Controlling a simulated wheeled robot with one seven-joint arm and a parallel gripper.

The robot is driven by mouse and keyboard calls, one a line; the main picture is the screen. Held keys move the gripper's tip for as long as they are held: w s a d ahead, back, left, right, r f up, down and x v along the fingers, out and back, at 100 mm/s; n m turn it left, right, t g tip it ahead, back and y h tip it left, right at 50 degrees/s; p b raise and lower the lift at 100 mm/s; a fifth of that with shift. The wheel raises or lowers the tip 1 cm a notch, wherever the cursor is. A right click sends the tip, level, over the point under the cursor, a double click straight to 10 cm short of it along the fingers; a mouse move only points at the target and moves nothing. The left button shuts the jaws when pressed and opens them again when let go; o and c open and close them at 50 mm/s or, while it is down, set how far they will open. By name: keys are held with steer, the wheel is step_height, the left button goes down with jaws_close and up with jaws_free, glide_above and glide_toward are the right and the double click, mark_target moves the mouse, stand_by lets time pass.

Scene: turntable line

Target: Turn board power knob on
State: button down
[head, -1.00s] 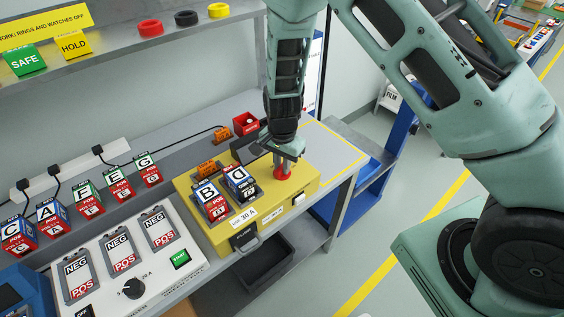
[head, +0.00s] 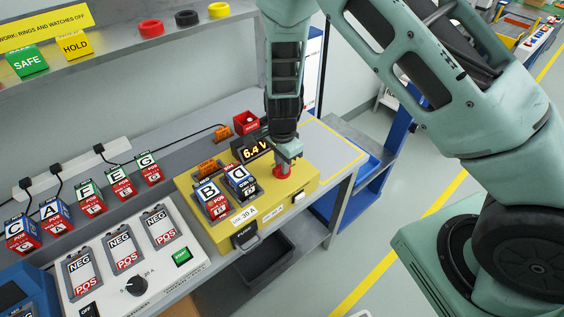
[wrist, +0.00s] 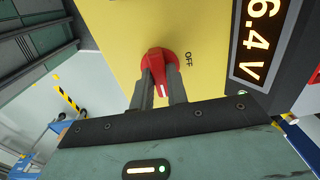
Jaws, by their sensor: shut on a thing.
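The red power knob (head: 282,172) sits on the right part of the yellow board (head: 310,189). My gripper (head: 284,166) points down over it. In the wrist view, my gripper (wrist: 161,84) is shut on the red knob (wrist: 158,59), one finger on each side of its grip. The knob's white mark points toward the gripper's palm, away from the OFF label (wrist: 188,59) on its right. The lit display (head: 257,149) on the board reads 6.4 V. It also shows in the wrist view (wrist: 263,40).
Blocks B (head: 211,198) and D (head: 241,181) stand in the board's slots. A white panel (head: 190,268) with a black dial and several lettered blocks lie to the left. A red box (head: 245,122) stands behind. The table corner right of the board is clear.

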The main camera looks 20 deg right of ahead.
steer(key=c, duration=1.4)
jaws_free()
steer(key=shift+r, duration=0.1)
step_height(320, 180, up, 17)
steer(key=shift+r+b, duration=0.15)
steer(key=shift+b, duration=0.95)
steer(key=s+a+r+n, duration=0.1)
steer(key=s+a+n, duration=0.1)
steer(key=s+n, duration=0.5)
steer(key=s+a+r+n+b, duration=0.1)
steer(key=s+a+n, duration=0.1)
steer(key=s+n, duration=0.5)
steer(key=s+a+r+n+b, duration=0.1)
steer(key=s+a+n, duration=0.1)
steer(key=s+n, duration=0.6)
steer(key=shift+s+a+r+y, duration=0.1)
steer(key=shift+s+r+y, duration=0.1)
steer(key=shift+s, duration=1.05)
steer(key=shift+s+r+y, duration=0.1)
steer(key=shift+s+r, duration=0.1)
steer(key=shift+s, duration=1)
